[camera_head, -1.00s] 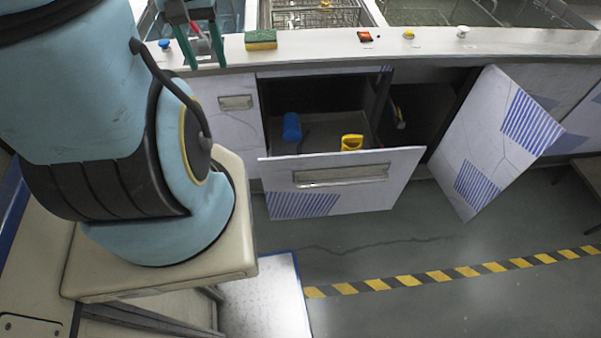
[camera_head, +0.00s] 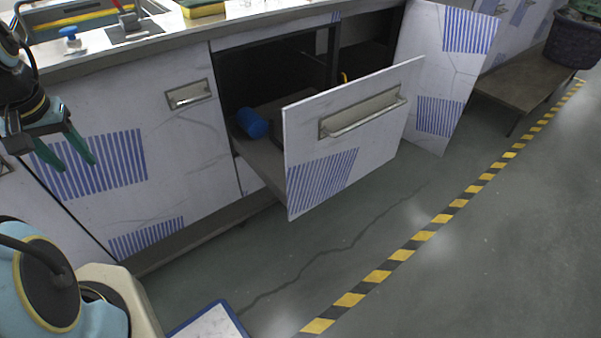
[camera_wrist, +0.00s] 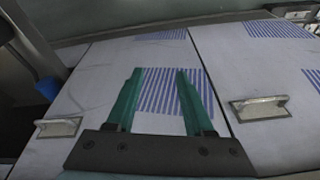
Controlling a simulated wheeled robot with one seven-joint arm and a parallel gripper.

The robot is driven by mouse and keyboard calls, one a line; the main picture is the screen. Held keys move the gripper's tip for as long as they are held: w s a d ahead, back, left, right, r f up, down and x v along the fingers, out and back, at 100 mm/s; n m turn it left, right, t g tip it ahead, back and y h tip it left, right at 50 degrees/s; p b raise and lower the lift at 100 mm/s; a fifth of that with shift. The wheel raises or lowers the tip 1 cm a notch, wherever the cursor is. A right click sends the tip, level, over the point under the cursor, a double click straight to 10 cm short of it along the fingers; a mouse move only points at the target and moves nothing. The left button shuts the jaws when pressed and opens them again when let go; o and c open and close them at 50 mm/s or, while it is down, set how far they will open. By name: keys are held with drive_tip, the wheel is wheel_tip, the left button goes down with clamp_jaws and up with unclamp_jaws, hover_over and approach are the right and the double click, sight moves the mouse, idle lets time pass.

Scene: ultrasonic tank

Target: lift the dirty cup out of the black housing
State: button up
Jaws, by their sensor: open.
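I cannot make out the dirty cup or the black housing for sure in either view. My gripper (camera_head: 75,163) is at the left of the head view, fingers pointing down, in front of a white cabinet front with blue stripes. It is open, with nothing between its green fingers, which also show in the wrist view (camera_wrist: 158,72). A blue cylinder (camera_head: 252,124) lies in the pulled-out drawer (camera_head: 345,120), well to the right of my gripper. The drawer's front panel hides part of its inside.
A cabinet door (camera_head: 445,75) stands open right of the drawer. The counter (camera_head: 150,50) above holds a sponge (camera_head: 203,8), a blue knob (camera_head: 71,40) and a sink basin at the left. A low wooden table (camera_head: 520,85) stands at the right. The floor before the drawer is clear.

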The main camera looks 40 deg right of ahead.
drive_tip(key=w+d+f+m+t+h, duration=0.1)
drive_tip(key=w+d+f+m+h, duration=0.15)
drive_tip(key=d, duration=0.45)
drive_tip(key=w+d+f+m+h+b, duration=0.1)
drive_tip(key=d+f+m+h, duration=0.1)
drive_tip(key=d+f+m, duration=0.35)
drive_tip(key=w+d+f+m+t+h, duration=0.1)
drive_tip(key=w+d+f+h, duration=0.1)
drive_tip(key=d, duration=0.6)
drive_tip(key=shift+s+d+f+m+g+h+b, duration=0.1)
drive_tip(key=shift+s+d+f+m+g+h, duration=0.95)
drive_tip(key=shift+s+d, duration=2.3)
drive_tip(key=shift+s+d+f+m+g+h+b, duration=0.15)
drive_tip(key=shift+s+d+f+m+g+h, duration=0.75)
drive_tip(key=shift+d, duration=4.5)
drive_tip(key=shift+s+d+f+m+g+h+b, duration=0.1)
drive_tip(key=shift+s+d+f+m+g+h, duration=0.9)
drive_tip(key=shift+s+d, duration=2.5)
drive_tip(key=shift+w+d+r+h, duration=0.15)
drive_tip(key=shift+w+d+h, duration=0.05)
drive_tip(key=shift+w+d, duration=0.3)
drive_tip(key=shift+w+d+r+h, duration=0.15)
drive_tip(key=shift+w+d+h, duration=0.05)
drive_tip(key=shift+w+d, duration=0.25)
